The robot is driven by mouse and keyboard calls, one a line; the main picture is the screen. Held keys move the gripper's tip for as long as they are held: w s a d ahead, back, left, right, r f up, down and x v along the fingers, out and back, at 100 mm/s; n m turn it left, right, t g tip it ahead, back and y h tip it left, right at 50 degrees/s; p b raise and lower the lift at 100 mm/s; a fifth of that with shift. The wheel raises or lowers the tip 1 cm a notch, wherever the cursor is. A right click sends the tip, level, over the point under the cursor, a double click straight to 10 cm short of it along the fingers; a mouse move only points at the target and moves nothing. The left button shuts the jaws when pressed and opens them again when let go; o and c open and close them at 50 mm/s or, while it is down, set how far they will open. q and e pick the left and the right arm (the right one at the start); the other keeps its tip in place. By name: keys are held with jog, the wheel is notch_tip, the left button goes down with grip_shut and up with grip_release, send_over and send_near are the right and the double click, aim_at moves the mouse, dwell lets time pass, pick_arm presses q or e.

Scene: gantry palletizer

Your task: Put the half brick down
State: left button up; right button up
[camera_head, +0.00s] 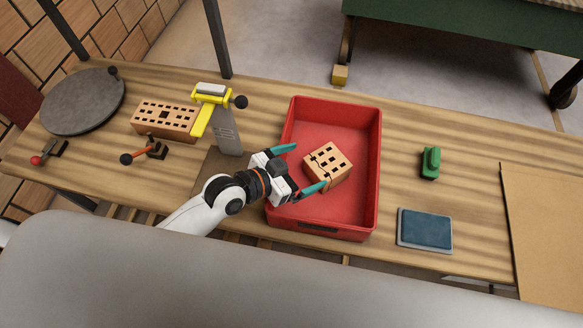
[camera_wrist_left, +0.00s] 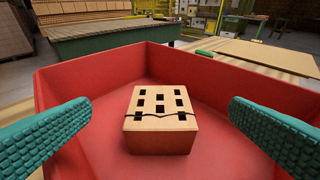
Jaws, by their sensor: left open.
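The half brick (camera_head: 328,167) is orange-tan with several square holes and a dark jagged line across it. It sits inside the red tray (camera_head: 349,225), on the tray's floor. The half brick (camera_wrist_left: 160,122) also shows in the middle of the left wrist view, with the red tray walls (camera_wrist_left: 95,72) around it. My left gripper (camera_head: 304,168) is open at the tray's left side. Its teal fingers are spread, with the brick ahead of them and visible space on both sides in the left wrist view (camera_wrist_left: 160,128). My right gripper is not in view.
A holed brick (camera_head: 166,119) lies at the left beside a yellow-headed grey post (camera_head: 228,135). A round grey disc (camera_head: 83,101) and small levers are further left. A green object (camera_head: 430,162), a blue pad (camera_head: 425,230) and a tan board (camera_head: 545,230) are right of the tray.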

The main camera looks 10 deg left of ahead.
pick_arm(q)
jog(key=shift+v, duration=1.45)
